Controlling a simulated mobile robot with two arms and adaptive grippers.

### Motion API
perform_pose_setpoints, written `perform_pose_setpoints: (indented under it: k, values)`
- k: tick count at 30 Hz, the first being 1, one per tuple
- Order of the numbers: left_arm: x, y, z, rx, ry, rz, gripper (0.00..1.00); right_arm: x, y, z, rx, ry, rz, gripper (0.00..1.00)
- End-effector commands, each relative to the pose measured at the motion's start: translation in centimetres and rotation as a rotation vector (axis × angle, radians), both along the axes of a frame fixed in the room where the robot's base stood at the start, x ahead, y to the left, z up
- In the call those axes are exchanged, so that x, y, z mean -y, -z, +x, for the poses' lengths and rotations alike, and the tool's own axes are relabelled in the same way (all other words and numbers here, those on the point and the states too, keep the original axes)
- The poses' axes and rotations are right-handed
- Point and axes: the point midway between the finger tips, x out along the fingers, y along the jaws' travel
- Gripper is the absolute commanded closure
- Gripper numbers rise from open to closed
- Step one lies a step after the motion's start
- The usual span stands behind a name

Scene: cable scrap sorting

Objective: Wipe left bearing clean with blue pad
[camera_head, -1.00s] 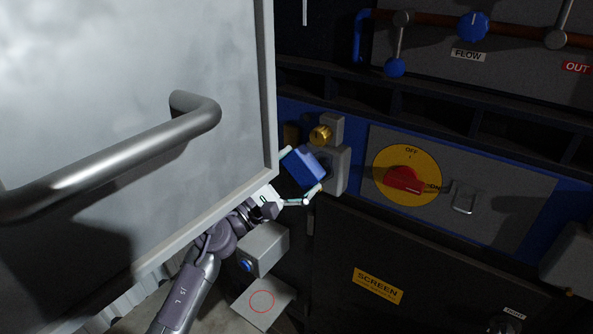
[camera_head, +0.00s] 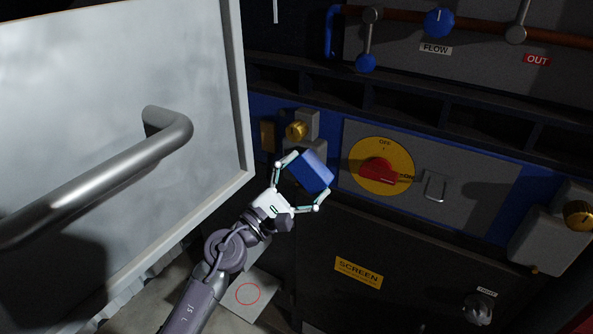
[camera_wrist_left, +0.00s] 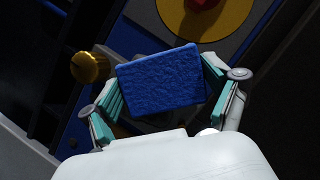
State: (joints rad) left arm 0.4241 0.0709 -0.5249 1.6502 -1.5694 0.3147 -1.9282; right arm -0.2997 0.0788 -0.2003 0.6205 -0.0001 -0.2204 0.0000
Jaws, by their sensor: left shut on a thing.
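The blue pad (camera_head: 311,172) is a small rectangular block. My left gripper (camera_head: 297,184) is shut on it, with the fingers at its two sides; pad and fingers also show in the left wrist view (camera_wrist_left: 160,84). The left bearing (camera_head: 308,122) is a grey housing with a brass cap (camera_head: 296,131) on the blue panel strip. The pad is in front of the lower part of the bearing and hides much of it. I cannot tell whether they touch. In the left wrist view the brass cap (camera_wrist_left: 90,67) is left of the pad. My right gripper is not in view.
A large pale door with a bar handle (camera_head: 120,175) stands left, close to my left arm. A red rotary switch (camera_head: 380,170) on a yellow disc is right of the pad. Another grey housing with a brass cap (camera_head: 578,214) is at far right.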

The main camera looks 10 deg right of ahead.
Motion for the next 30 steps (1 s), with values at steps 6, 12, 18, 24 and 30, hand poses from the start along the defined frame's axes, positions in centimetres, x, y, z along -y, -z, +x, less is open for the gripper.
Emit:
perform_pose_setpoints:
  k: [6,12,18,24,30]
  values:
    - [0.1,0.0,0.2,0.001,0.001,0.000,0.46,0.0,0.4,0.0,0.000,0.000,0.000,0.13]
    - [-1.1,0.2,1.0,0.002,-0.004,0.001,0.46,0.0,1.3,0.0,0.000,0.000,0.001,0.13]
    - [-2.6,0.3,2.0,0.002,-0.004,0.001,0.46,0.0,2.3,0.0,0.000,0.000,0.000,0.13]
    - [-3.2,0.1,2.3,0.001,-0.002,0.000,0.46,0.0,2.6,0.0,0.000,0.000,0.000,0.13]
    - [-4.3,0.3,3.0,0.001,-0.004,0.000,0.46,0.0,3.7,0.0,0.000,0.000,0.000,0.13]
